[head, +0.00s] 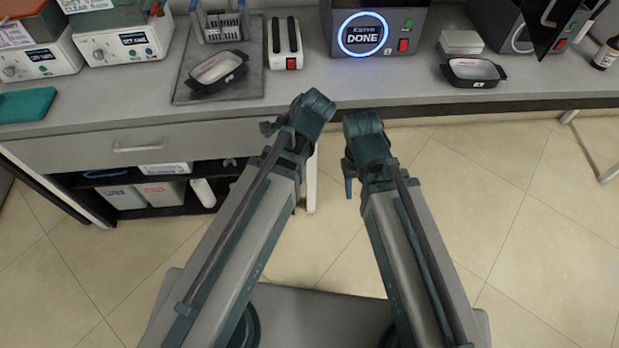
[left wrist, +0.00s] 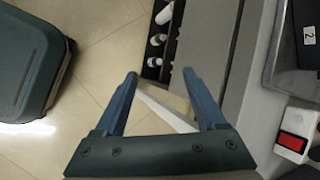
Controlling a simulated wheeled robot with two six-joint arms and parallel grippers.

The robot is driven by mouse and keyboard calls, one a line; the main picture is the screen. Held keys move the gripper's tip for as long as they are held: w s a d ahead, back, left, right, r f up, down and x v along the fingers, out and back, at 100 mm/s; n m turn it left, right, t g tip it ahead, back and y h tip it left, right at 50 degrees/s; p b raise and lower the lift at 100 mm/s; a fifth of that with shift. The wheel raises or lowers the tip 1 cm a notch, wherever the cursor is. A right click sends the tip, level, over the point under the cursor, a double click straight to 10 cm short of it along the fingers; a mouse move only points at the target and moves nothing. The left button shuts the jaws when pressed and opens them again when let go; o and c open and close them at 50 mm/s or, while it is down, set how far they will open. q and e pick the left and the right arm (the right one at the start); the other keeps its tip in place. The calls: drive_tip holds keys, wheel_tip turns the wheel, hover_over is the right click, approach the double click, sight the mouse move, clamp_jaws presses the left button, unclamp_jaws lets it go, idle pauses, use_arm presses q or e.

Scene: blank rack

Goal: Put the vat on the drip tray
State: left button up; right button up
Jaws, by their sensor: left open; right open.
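A dark, shallow, two-handled vat (head: 217,71) with a pale inside stands on a dark grey drip tray (head: 247,92) at the left of the counter. A similar vat (head: 473,72) stands on the bare counter at the right, beside the machine reading DONE. My left gripper is open and empty in the left wrist view (left wrist: 160,76), in front of the counter edge. A vat wall with a label 2 (left wrist: 308,35) shows at that view's right edge. My right gripper (head: 349,180) hangs in front of the counter, apart from both vats; its fingers are partly hidden.
On the counter are a wire rack (head: 222,22), a two-pronged device with a red switch (head: 285,45), the DONE machine (head: 372,30), white control boxes (head: 125,43) and a teal pad (head: 25,105). The floor in front is clear.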

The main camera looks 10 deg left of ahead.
use_arm(q)
drive_tip(key=s+d+f+n+g+h, duration=0.2)
drive_tip(key=s+d+n, duration=0.5)
drive_tip(key=d, duration=0.4)
drive_tip(key=s+f+h, duration=0.1)
drive_tip(key=h, duration=0.1)
drive_tip(key=shift+s+h, duration=0.35)
drive_tip(key=shift+h, duration=0.05)
drive_tip(key=shift+f, duration=0.1)
wheel_tip(320, 180, up, 16)
drive_tip(key=p, duration=1.5)
drive_tip(key=shift+f, duration=0.25)
